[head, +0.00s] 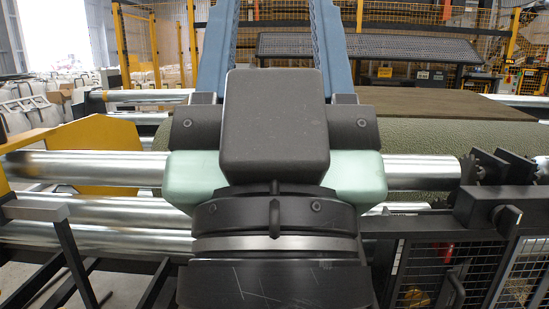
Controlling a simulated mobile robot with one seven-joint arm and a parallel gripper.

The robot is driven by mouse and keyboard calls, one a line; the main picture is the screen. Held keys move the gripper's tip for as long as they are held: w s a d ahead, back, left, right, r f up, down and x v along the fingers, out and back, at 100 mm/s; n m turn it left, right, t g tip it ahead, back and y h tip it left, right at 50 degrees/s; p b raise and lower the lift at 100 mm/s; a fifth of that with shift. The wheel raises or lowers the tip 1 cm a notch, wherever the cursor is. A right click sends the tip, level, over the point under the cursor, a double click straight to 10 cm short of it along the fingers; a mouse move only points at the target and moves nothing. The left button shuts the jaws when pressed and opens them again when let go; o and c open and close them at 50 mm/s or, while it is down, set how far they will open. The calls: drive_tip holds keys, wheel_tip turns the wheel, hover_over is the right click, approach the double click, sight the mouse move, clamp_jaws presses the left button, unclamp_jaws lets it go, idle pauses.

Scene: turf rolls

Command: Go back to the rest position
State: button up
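My gripper (274,30) stands in the middle of the head view, seen from behind over its dark grey housing and black wrist. Its two long blue fingers reach up out of the top of the picture. They stand well apart, with only background showing between them. The fingertips are out of the frame. A green textured turf roll (430,146) lies behind the gripper housing, which hides part of it. I cannot tell the distance between them.
Shiny metal rollers (90,168) run across at left and in front of the turf. A black bracket and mesh guard (500,265) stand at right. A yellow panel (90,145) is at left. A brown flat sheet (450,105) lies behind the roll. Yellow fencing (410,12) closes the back.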

wheel_tip(320, 180, up, 23)
drive_tip(key=p, duration=2)
drive_tip(key=shift+f, duration=0.15)
